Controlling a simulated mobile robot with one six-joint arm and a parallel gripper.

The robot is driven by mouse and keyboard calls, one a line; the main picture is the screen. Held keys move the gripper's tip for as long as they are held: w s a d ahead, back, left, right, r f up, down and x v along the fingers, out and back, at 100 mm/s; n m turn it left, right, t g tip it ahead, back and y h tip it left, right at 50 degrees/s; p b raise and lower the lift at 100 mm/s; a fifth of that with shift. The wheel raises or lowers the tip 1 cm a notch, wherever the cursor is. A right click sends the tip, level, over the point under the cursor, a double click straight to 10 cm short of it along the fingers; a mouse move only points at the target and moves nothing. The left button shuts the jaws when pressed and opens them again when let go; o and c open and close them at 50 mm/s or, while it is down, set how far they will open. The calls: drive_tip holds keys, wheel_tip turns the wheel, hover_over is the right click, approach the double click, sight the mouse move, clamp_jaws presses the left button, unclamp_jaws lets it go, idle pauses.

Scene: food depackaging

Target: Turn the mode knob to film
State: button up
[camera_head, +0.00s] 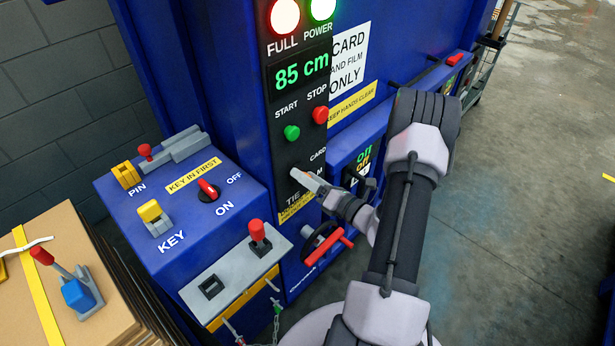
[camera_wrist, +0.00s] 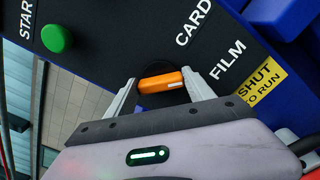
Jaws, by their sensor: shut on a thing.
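The mode knob has an orange handle (camera_wrist: 160,83) on a dark round base, with the labels CARD (camera_wrist: 194,22) and FILM (camera_wrist: 227,63) to its right in the wrist view. The white-tipped end of the handle points right, closer to FILM than to CARD. My gripper (camera_wrist: 162,87) is shut on the knob, one finger at each end of the handle. In the head view my gripper (camera_head: 308,180) reaches the black control panel (camera_head: 288,148) below the START and STOP buttons. There my fingers hide the knob and part of the FILM label.
The green START button (camera_head: 292,132) and red STOP button (camera_head: 320,114) sit above my gripper. A display (camera_head: 301,72) reads 85 cm. A blue box with a red switch (camera_head: 208,190) is at left. A red-handled valve (camera_head: 328,250) is just below my wrist.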

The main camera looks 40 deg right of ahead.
drive_tip(key=o, duration=1.4)
drive_tip(key=shift+s, duration=0.1)
drive_tip(key=s, duration=0.5)
drive_tip(key=s+d+p, duration=0.1)
drive_tip(key=s, duration=1.1)
drive_tip(key=shift+s+d, duration=0.1)
drive_tip(key=shift+d, duration=0.05)
